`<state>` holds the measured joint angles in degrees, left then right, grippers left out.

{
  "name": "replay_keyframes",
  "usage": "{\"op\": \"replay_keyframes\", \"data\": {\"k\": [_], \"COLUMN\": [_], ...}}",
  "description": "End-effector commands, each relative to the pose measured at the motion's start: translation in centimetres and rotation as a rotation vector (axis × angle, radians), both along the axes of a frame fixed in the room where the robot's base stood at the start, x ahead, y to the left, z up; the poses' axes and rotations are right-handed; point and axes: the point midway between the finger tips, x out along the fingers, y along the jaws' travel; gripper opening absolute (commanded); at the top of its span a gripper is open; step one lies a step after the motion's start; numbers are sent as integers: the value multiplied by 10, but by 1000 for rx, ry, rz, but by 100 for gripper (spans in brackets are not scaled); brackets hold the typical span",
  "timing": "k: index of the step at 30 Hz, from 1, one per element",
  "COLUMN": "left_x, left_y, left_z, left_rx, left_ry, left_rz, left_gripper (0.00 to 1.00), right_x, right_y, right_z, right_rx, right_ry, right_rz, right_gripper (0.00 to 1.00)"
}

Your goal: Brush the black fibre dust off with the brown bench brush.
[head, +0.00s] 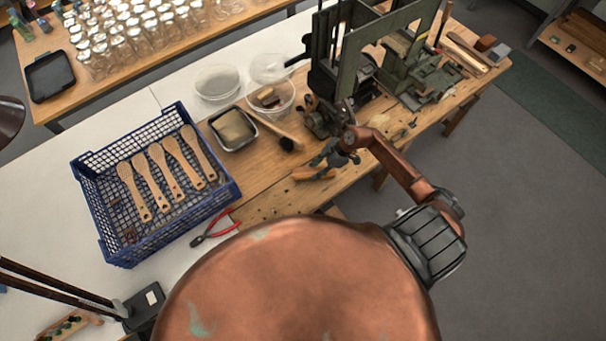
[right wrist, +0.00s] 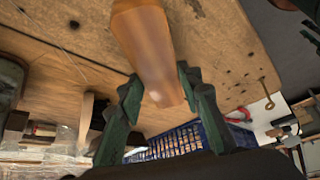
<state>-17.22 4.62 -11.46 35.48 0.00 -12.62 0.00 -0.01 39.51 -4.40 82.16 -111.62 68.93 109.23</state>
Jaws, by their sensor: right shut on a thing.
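My right gripper (head: 338,156) is low over the wooden bench top, shut on the brown bench brush (head: 314,174). In the right wrist view the brush's smooth brown wood (right wrist: 148,50) sits between the two dark green fingers of the gripper (right wrist: 160,98). Its bristles are hidden, and I cannot tell whether it touches the bench. Small black specks (right wrist: 243,80) dot the wood beside the brush in the right wrist view; I cannot tell dust from holes or marks. My left gripper is not in view.
A blue crate (head: 230,193) with several wooden brush bodies stands left, near red-handled pliers (head: 217,232). A metal tray (head: 233,129), clear bowls and a black-tipped wooden brush (head: 270,130) lie behind. Green machines (head: 420,80) stand at the back right.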

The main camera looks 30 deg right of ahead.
Motion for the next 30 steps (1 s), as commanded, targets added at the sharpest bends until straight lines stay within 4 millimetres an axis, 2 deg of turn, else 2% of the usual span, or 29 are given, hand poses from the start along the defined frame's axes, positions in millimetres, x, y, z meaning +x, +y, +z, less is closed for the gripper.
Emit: {"op": "replay_keyframes", "data": {"k": [20,23,30], "left_x": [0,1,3], "left_y": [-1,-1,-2], "left_z": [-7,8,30], "left_rx": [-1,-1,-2], "left_ry": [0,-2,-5], "left_rz": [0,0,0], "left_gripper": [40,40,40], "right_x": [3,4,4], "right_y": [-59,-57,-56], "right_z": [0,19,38], "right_rx": [-1,-2,0], "right_ry": [1,-1,-1], "right_rz": [3,6,5], "right_gripper": [6,6,6]}}
